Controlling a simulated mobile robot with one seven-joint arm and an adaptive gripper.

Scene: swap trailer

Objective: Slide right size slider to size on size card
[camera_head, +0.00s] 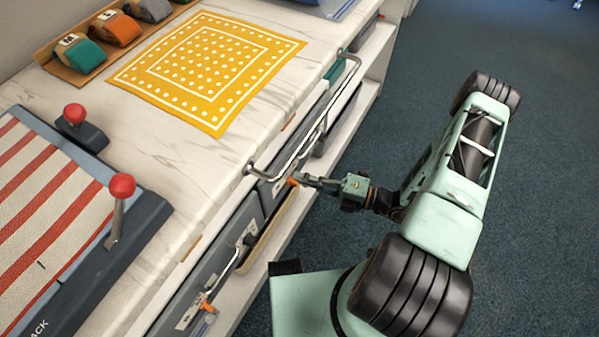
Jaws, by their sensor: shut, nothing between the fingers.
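My gripper (303,180) reaches left to the front of the counter, below the metal rail. Its fingers look shut, with their tips close to a small orange piece (292,182) on a grey front panel (276,190). I cannot tell whether they touch it. This piece may be the right size slider. Another orange piece (206,304) sits lower left on a second grey panel (228,243), beside a pale label (188,316). No size marking is readable, and I cannot tell which label is the size card.
A metal rail (304,145) juts from the counter edge above my gripper. Blue carpet (540,190) is clear at right.

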